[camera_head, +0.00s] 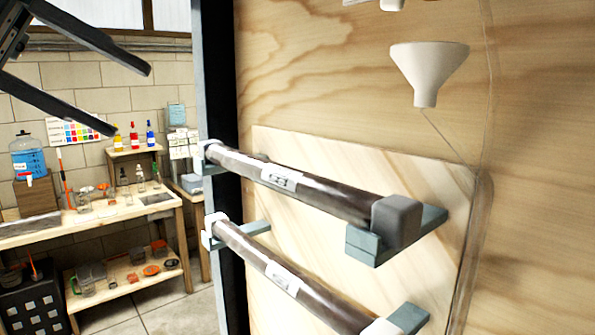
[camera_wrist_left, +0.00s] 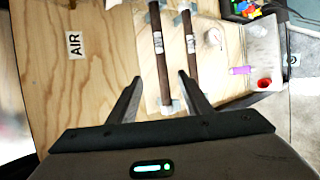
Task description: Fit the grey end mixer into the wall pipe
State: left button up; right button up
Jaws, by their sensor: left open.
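The grey-ended mixer (camera_head: 310,190) is a dark tube with a white label and a grey block (camera_head: 396,221) at its near end. It lies on grey-green brackets on the wooden wall. A similar tube (camera_head: 270,263) with a white end lies below it. In the left wrist view, two dark tubes lie beyond the fingers; I cannot tell which has the grey end. My left gripper (camera_head: 130,101) is open and empty at the upper left, apart from the tubes; it also shows in the left wrist view (camera_wrist_left: 160,82). I cannot identify the wall pipe for certain.
A white funnel-shaped piece (camera_head: 427,72) is on the wooden wall above the tubes. A dark upright post (camera_head: 222,100) edges the wall. Behind at left, a bench (camera_head: 95,215) holds bottles and glassware. An "AIR" label (camera_wrist_left: 75,45) shows on wood.

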pick_arm(q)
jog(key=a, duration=0.1)
jog(key=b, duration=0.3)
send_near(256, 167)
jog(key=x, duration=0.3)
jog(key=shift+w+d+f, duration=0.15)
jog(key=shift+d+f, duration=0.15)
jog(key=shift+d, duration=0.1)
jog(key=shift+d+f, duration=0.1)
jog(key=shift+b+x, duration=0.3)
jog(key=shift+x, duration=2.25)
grip_shut()
